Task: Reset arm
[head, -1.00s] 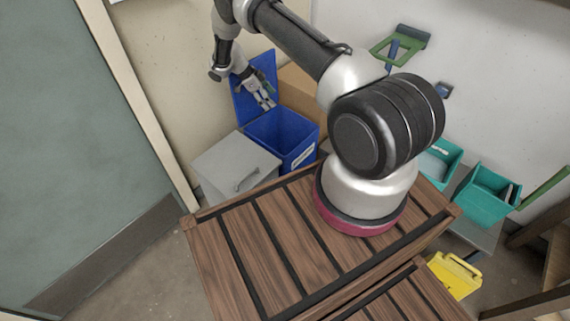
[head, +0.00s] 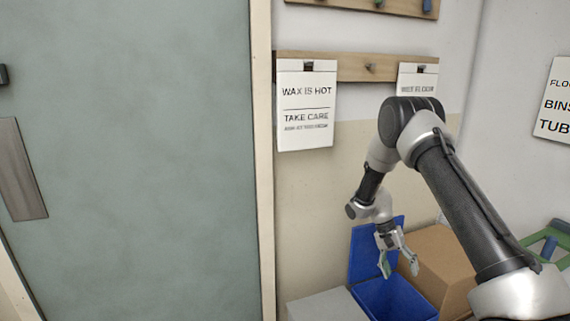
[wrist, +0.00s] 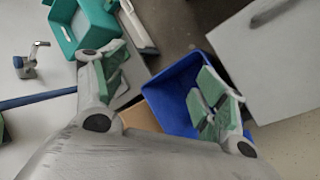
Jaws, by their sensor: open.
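My gripper (head: 399,262) is open with nothing between its fingers. In the head view it hangs above the open blue bin (head: 392,300), in front of the bin's raised blue lid (head: 364,255). In the wrist view my gripper (wrist: 165,90) has its green-padded fingers spread wide. The blue bin (wrist: 172,98) shows below and between them, partly hidden by the right finger.
A cardboard box (head: 437,262) stands right of the bin, and a grey-lidded bin (head: 328,306) stands left of it. A door (head: 130,150) fills the left. Signs (head: 306,105) hang on the wall. A teal tub (wrist: 88,25) shows in the wrist view.

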